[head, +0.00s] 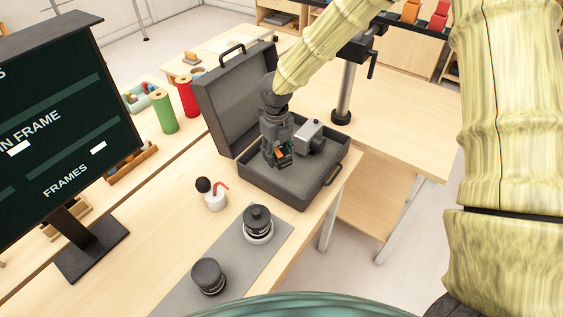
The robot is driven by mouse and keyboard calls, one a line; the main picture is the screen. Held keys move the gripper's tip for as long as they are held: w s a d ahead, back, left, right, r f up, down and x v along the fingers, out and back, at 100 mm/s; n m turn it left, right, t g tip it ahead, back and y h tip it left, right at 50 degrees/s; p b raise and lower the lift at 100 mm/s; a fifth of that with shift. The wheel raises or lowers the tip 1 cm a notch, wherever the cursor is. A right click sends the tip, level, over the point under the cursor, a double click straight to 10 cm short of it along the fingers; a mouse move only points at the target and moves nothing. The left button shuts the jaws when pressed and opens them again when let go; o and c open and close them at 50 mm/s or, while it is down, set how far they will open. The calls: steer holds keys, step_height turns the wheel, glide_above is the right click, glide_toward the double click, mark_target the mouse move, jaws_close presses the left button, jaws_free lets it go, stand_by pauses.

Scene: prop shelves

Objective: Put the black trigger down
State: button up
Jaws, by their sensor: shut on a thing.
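My gripper (280,160) points down inside the open dark grey case (272,189), left of a grey boxy device with a round front (310,137). Its fingers are shut on a small dark thing, taken as the black trigger, with a bit of orange showing between the fingertips. The fingers hide most of it, and I cannot tell whether it touches the case floor. The case lid (232,95) stands open at the back left.
A grey mat (228,262) in front carries two black round lens-like items (257,219) (208,276). A white pot (215,201) with red and black parts stands near the case. A monitor (70,120) is at left. A clamp post (345,90) rises behind.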

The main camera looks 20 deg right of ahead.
mark_target(277, 173)
steer(key=shift+f+p, duration=0.6)
steer(key=shift+f, duration=2.35)
steer(key=shift+f, duration=0.15)
steer(key=o, duration=1.1)
step_height(277, 173, up, 12)
steer(key=b, duration=0.3)
